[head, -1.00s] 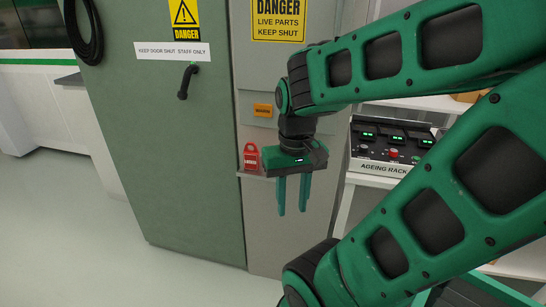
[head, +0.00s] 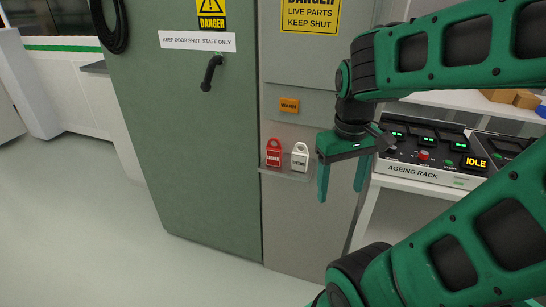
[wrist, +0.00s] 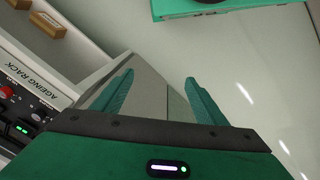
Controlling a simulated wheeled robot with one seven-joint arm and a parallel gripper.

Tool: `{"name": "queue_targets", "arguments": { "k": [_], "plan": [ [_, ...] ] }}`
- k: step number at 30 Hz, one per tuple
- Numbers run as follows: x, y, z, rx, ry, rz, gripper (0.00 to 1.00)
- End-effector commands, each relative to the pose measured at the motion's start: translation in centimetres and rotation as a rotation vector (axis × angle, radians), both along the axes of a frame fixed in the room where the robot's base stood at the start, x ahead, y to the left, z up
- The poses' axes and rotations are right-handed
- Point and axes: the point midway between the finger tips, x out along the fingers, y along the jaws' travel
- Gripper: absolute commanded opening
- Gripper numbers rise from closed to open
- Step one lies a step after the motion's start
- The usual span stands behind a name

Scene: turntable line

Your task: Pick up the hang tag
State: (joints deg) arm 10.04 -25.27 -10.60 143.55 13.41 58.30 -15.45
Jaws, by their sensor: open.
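Two hang tags stand side by side on a small clear ledge (head: 288,172) on the grey cabinet front. The left one is a red tag (head: 273,153) that seems to read LOCKED. The right one is a white tag (head: 299,158) with small dark lettering I cannot read surely. Both have a loop with a hole at the top. My gripper (head: 342,190) points down, open and empty, just right of the white tag and apart from it. In the wrist view, the open fingers (wrist: 159,80) have nothing between them, and neither tag shows.
A green cabinet door (head: 180,130) with a black handle (head: 211,72) is left of the ledge. An orange label (head: 289,105) is above the tags. The ageing rack panel (head: 430,160) stands to the right, close to my arm. Open floor lies in front.

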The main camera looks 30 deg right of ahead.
Motion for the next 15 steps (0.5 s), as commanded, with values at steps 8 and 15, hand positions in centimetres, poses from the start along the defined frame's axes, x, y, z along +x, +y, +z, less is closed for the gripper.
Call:
{"name": "queue_targets", "arguments": {
  "k": [8,15],
  "plan": [
    [10.6,-1.2,2.1,-0.167,0.032,0.698,0.66],
    [20.0,0.2,3.1,-0.316,0.116,1.304,0.66]
  ]
}}
